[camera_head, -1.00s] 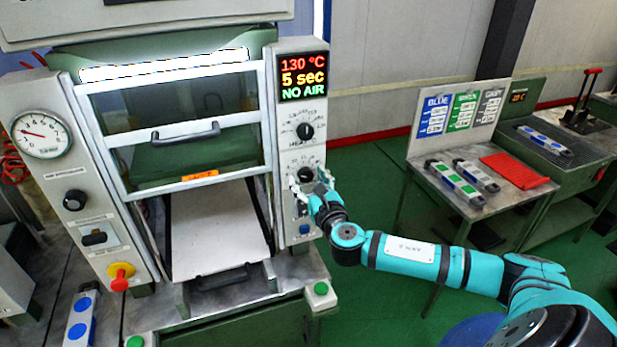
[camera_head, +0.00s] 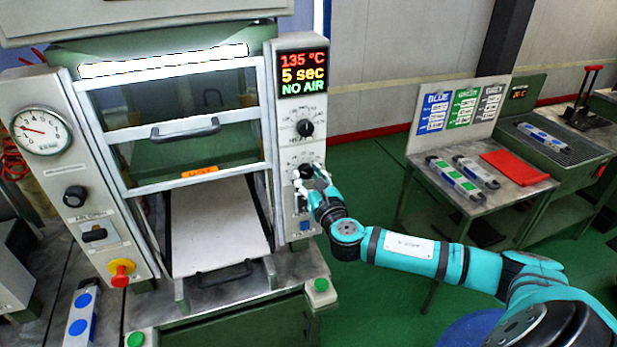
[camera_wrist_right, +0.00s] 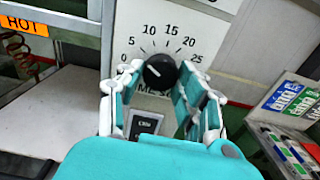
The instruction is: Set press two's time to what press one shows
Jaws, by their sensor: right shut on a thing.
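A press stands in front of me with a lit display (camera_head: 303,73) reading 135 °C, 5 sec, NO AIR. Below it on the right panel is an upper black dial (camera_head: 305,128). Under that is a lower black time knob (camera_wrist_right: 160,71), with a printed scale from 0 to 25 in the right wrist view. Its pale pointer mark leans to the upper left, toward the low end. My right gripper (camera_head: 311,178) is shut on this time knob, with one finger at each side. The fingers partly hide the knob in the head view. My left gripper is not in view.
A pressure gauge (camera_head: 41,131) and red emergency button (camera_head: 121,271) are on the left panel. The press has an orange HOT label (camera_head: 200,172) and a pale plate (camera_head: 215,225). A side table (camera_head: 470,205) holds moulds, a red cloth (camera_head: 514,168) and colour cards.

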